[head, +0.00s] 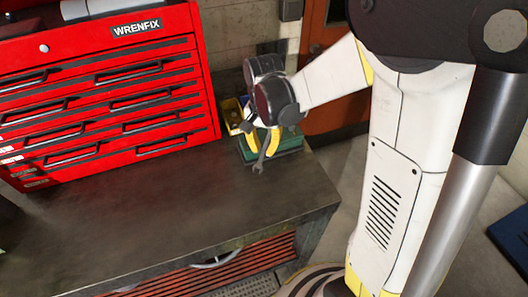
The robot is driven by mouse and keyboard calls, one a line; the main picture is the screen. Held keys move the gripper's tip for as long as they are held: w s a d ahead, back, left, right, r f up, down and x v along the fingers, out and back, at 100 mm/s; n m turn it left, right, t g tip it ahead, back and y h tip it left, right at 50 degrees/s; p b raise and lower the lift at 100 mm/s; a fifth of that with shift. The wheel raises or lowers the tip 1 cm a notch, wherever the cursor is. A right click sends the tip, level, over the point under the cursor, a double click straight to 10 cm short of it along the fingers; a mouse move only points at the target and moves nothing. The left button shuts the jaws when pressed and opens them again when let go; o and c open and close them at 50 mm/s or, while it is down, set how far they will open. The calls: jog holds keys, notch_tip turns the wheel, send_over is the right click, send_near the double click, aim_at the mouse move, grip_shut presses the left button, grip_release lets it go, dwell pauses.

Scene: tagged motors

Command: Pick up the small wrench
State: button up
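My gripper (264,150) reaches down over the right rear part of the workbench, in front of a green case (288,141). Its yellow fingers point downward. A small grey wrench (259,167) shows at the fingertips, with its open jaw end low and toward the bench. Its upper part is hidden by or between the fingers. I cannot tell whether the fingers are closed on it or whether it touches the bench or the case.
A large red tool chest (108,88) with several drawers stands left of my gripper on the workbench (170,212). A small yellow bin (232,111) sits close behind my gripper. The bench top in front is clear, with its right edge nearby.

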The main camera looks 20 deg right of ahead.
jog(key=shift+f, duration=0.95)
jog(key=shift+r, duration=0.1)
grip_shut()
jog(key=shift+r, duration=0.15)
